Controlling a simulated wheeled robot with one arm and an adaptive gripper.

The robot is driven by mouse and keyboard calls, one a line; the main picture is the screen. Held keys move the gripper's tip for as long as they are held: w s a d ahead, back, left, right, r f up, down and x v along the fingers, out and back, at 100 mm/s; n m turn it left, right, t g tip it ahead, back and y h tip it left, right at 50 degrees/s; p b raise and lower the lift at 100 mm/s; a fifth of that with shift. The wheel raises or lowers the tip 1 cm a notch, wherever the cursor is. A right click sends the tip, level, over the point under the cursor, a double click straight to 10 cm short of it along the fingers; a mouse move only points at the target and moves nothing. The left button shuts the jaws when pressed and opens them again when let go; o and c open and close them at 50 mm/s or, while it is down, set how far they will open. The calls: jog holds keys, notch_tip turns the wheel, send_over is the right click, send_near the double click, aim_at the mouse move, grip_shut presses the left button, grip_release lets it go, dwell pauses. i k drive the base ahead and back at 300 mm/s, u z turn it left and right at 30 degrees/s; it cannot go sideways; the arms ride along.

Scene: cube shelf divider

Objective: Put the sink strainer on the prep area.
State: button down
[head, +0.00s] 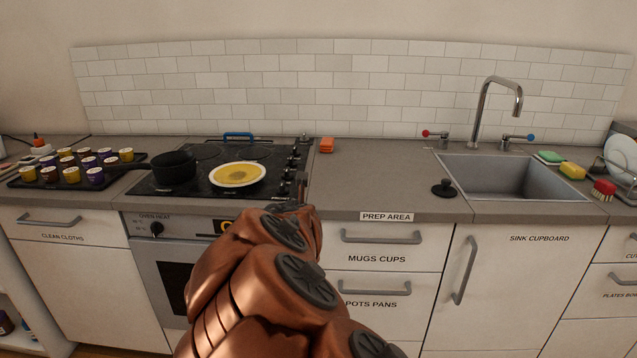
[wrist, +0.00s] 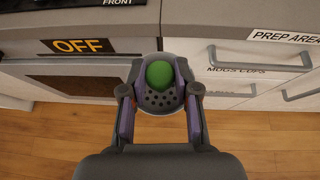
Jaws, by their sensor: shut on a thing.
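My gripper (wrist: 160,95) is shut on a dark grey perforated piece with a round green top, which looks like the sink strainer (wrist: 159,75). In the wrist view it sits between the two fingers, in front of the oven and drawer fronts, with the floor below. In the head view my copper arm rises in front of the counter and hides most of the gripper and the held piece. The prep area (head: 375,185) is the grey counter stretch between hob and sink, above its label (head: 386,217).
A black knobbed plug (head: 443,188) stands on the counter by the sink (head: 510,177). The hob at left holds a black pot (head: 173,166) and a plate of yellow food (head: 237,175). The middle of the prep area is clear.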

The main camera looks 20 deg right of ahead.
aim_at(357, 186)
jog(key=u, duration=3.35)
jog(key=k, duration=2.25)
jog(key=z, duration=1.05)
jog(key=i, duration=1)
jog(key=z, duration=0.1)
